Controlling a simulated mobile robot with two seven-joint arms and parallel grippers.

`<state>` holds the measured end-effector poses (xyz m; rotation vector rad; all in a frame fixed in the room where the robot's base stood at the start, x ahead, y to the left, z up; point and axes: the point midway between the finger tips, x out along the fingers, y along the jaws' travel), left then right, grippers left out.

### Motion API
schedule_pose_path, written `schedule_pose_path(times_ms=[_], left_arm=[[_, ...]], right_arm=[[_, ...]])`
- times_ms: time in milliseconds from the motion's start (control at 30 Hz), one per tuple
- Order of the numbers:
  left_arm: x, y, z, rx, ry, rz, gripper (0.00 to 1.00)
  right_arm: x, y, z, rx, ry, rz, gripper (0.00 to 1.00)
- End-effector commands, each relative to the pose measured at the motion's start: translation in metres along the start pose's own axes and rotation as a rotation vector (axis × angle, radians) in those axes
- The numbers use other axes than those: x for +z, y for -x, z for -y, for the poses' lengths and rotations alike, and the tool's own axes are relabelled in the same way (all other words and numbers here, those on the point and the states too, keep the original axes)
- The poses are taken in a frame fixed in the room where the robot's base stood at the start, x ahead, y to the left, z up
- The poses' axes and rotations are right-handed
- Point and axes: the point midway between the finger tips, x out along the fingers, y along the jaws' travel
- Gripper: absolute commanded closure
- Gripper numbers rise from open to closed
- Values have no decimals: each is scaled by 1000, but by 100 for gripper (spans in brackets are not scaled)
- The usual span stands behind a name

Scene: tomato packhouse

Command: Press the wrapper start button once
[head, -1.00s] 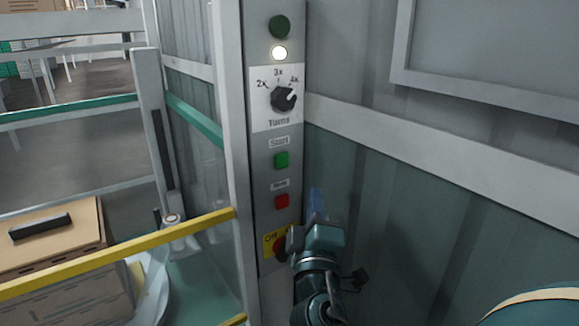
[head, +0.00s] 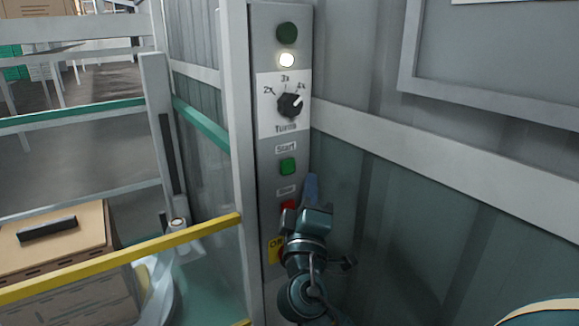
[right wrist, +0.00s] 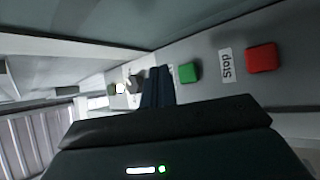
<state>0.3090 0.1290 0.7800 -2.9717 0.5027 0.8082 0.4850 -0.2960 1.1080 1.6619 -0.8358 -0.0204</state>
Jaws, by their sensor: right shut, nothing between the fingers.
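The green start button (head: 288,166) sits under a "Start" label on the grey control panel (head: 265,190). It also shows in the right wrist view (right wrist: 188,72), just right of the fingertips. My right gripper (head: 311,185) is shut and empty, with its blue fingers pointing up, slightly below and right of the green button in the head view. The fingers also show in the right wrist view (right wrist: 157,88). I see a gap between fingers and button in the picture; the depth between them is hard to tell. My left gripper is not in view.
Above are a turns knob (head: 290,105) pointing toward 4x, a lit white lamp (head: 287,60) and a dark green lamp (head: 287,33). A yellow bar (head: 120,259) crosses before a cardboard box (head: 85,225).

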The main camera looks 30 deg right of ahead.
Motion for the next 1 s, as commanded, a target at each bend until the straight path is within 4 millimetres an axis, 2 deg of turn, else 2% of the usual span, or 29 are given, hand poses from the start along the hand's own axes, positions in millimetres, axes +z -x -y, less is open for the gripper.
schedule_pose_path(times_ms=[167,400,1000], left_arm=[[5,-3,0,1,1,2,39],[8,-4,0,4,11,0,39],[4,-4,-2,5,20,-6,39]], right_arm=[[-11,-16,13,1,-2,2,100],[-20,-27,20,1,-2,0,100],[-21,-28,20,0,-2,0,100]])
